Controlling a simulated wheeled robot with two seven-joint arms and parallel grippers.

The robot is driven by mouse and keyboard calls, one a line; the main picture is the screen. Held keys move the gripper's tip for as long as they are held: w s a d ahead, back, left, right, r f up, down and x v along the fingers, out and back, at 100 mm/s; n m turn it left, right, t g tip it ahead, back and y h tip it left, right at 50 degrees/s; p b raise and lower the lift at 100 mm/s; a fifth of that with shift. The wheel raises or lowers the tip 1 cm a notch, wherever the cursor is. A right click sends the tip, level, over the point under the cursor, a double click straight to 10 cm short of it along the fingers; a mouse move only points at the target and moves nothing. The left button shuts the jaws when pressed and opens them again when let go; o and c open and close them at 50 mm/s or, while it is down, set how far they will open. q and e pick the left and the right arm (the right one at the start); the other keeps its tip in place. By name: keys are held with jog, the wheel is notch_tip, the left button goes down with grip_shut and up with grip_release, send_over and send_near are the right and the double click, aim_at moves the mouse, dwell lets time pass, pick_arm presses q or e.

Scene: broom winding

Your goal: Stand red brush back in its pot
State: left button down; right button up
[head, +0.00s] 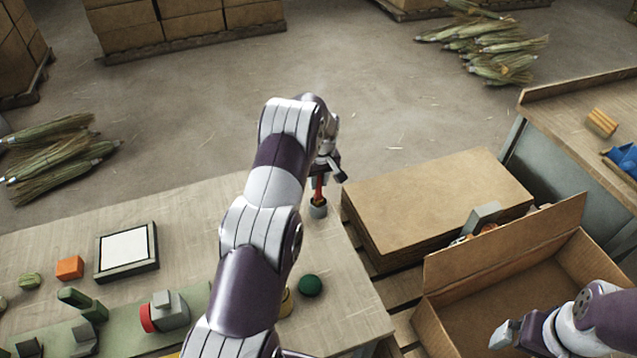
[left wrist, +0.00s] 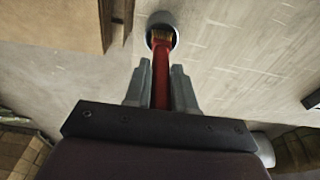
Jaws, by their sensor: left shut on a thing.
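The red brush (head: 319,187) is in my left gripper (head: 325,172), handle up and tan bristles down. In the left wrist view, the gripper's two grey fingers (left wrist: 160,88) are shut on the red handle (left wrist: 161,72). The small grey pot (head: 317,210) stands near the far right edge of the table, directly under the brush. In the left wrist view the bristles lie within the round mouth of the pot (left wrist: 174,24); how deep they reach is hidden. My right gripper (head: 507,335) is low at the right, over the open cardboard box; its jaw opening is unclear.
A green ball (head: 310,286) sits in front of the pot, and a yellow item (head: 286,303) is partly behind my left arm. A framed white panel (head: 126,249) lies left on the table. Stacked cardboard (head: 440,200) and the open box (head: 520,280) stand right of the table.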

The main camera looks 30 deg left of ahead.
pick_arm(q)
notch_tip(320, 180, down, 2)
jog(key=shift+f, duration=0.25)
pick_arm(e)
jog(key=shift+r, duration=0.5)
pick_arm(q)
jog(key=shift+f, duration=0.2)
jog(key=c, duration=0.9)
grip_release()
jog(key=shift+c, duration=0.2)
pick_arm(e)
jog(key=shift+f, duration=0.15)
